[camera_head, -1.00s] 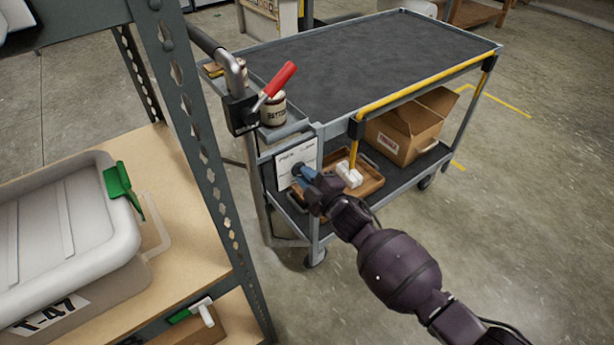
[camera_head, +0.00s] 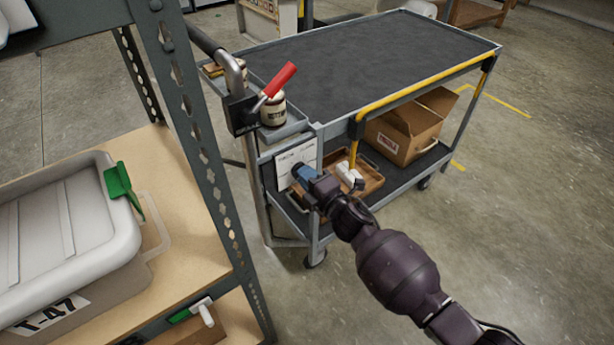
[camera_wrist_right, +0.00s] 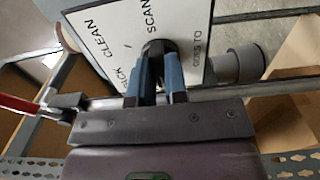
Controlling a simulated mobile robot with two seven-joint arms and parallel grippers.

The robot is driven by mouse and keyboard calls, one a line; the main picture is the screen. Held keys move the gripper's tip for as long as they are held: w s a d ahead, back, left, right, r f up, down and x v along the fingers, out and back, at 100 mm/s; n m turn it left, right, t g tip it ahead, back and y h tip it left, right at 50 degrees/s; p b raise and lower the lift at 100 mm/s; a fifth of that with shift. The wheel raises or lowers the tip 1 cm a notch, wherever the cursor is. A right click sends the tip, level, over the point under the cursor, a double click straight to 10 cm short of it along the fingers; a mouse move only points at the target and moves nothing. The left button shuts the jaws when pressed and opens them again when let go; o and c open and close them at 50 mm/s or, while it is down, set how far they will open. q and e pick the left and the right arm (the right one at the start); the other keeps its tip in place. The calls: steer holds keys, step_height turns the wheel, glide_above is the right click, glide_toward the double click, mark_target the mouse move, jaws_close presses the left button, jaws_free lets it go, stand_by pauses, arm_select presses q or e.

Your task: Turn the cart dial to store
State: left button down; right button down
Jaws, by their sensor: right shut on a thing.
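The cart (camera_head: 400,60) stands ahead with a white dial panel (camera_head: 297,158) on its near end. In the right wrist view the panel (camera_wrist_right: 112,30) shows the words PICK, CLEAN, SCAN and GOES TO around a dark round dial (camera_wrist_right: 154,47). My right gripper (camera_head: 303,173) reaches the panel from the lower right. Its blue fingertips, which also show in the right wrist view (camera_wrist_right: 156,72), are shut on the dial from both sides. The fingers hide part of the dial, and I cannot tell which word it points to. STORE is not readable. My left gripper is out of view.
A red-handled lever (camera_head: 278,80) and a tin (camera_head: 274,110) are at the cart's near corner. A cardboard box (camera_head: 408,130) and a wooden tray (camera_head: 372,182) sit on its lower shelf. A metal rack post (camera_head: 190,120) and a grey bin (camera_head: 60,230) stand at left.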

stand_by(0.3)
steer(key=c, duration=1.1)
jaws_free()
steer(key=shift+c, duration=0.2)
steer(key=shift+s, duration=0.1)
steer(key=p+v, duration=0.2)
steer(key=v, duration=0.8)
steer(key=shift+s+d, duration=0.25)
